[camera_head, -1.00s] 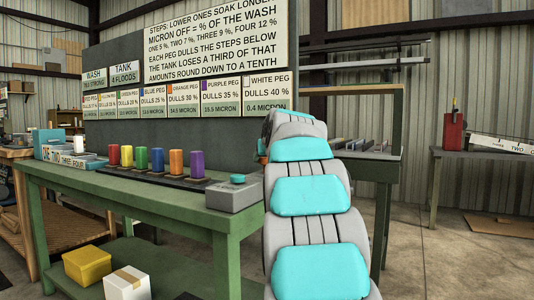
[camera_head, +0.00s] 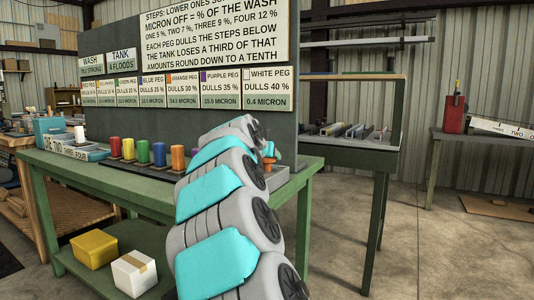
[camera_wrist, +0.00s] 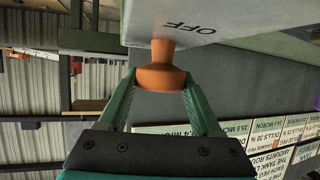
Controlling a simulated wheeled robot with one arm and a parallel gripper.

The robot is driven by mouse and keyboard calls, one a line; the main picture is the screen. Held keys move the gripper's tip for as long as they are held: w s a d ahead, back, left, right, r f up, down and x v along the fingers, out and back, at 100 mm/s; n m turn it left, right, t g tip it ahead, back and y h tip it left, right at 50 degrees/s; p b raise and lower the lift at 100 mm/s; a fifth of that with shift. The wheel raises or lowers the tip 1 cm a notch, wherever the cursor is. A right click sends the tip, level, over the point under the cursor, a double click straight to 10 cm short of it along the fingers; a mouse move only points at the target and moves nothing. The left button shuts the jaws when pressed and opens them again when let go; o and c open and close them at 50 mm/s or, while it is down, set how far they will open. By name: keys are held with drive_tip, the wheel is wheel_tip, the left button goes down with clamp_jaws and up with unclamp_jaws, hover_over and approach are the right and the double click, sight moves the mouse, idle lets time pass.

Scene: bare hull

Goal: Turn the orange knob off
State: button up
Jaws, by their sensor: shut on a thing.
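The orange knob (camera_wrist: 160,72) stands out from a pale grey box (camera_wrist: 195,18) in the wrist view. The word OFF is printed on the box face beside the knob. My gripper (camera_wrist: 160,82) has one green finger on each side of the knob's wide end and is shut on it. In the head view my arm covers much of the grey box (camera_head: 278,178) at the right end of the green bench. A small orange patch shows there beside my arm's far end.
Coloured pegs, such as the green peg (camera_head: 143,151), stand in a row on the green bench (camera_head: 110,180) left of my arm. A grey sign panel (camera_head: 190,125) rises behind. A yellow box (camera_head: 94,249) and white box (camera_head: 134,272) lie on the lower shelf.

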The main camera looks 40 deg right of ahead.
idle(0.4)
drive_tip(key=o, duration=1.4)
drive_tip(key=shift+c, duration=0.2)
drive_tip(key=shift+v, duration=3.9)
drive_tip(key=shift+o, duration=0.2)
drive_tip(key=shift+r, duration=0.1)
